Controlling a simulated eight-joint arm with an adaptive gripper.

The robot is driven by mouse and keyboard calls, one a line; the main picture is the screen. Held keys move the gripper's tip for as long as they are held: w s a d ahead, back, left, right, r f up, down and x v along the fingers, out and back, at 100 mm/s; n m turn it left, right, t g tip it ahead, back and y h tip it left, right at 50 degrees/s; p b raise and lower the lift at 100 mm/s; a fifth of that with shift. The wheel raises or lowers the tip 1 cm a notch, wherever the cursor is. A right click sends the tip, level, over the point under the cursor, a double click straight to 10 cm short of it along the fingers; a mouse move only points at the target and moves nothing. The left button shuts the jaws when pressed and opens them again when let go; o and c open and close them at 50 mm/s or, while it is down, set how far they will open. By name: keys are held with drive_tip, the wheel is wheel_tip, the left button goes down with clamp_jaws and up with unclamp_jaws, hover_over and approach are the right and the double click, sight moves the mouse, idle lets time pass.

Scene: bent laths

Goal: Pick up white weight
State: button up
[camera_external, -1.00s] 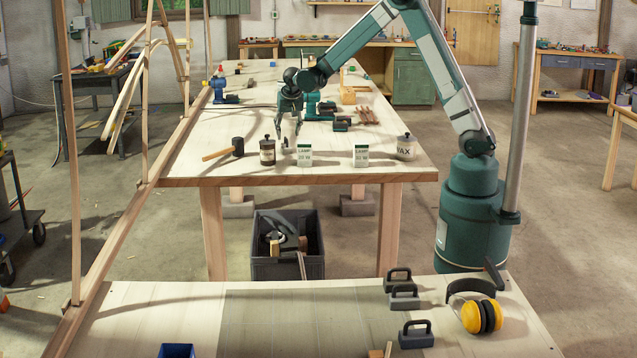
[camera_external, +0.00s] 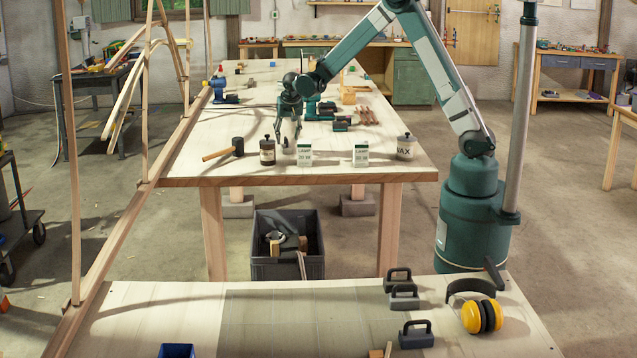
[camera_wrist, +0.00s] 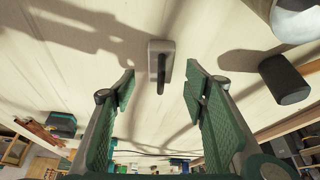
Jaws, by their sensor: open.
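The white weight (camera_wrist: 168,47) shows in the wrist view as a pale block with a dark bar handle. It is on the pale tabletop, just beyond and between my fingertips, with a gap on both sides. My gripper (camera_wrist: 161,82) is open and empty, its two green-padded fingers on either side of the handle's line. In the external view my gripper (camera_external: 289,130) hangs over the bench, behind the brown jar and the lamp boxes. I cannot make out the weight clearly there.
Lamp boxes (camera_external: 304,155) and a wax tin (camera_external: 406,147) line the front edge. Dark handled weights (camera_external: 404,297) sit on the near table.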

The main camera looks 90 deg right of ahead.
sight(287, 140)
drive_tip(key=shift+f, duration=0.1)
drive_tip(key=shift+x, duration=2.5)
drive_tip(key=shift+w, duration=0.1)
drive_tip(key=shift+c, duration=0.7)
clamp_jaws()
drive_tip(key=shift+r, duration=5)
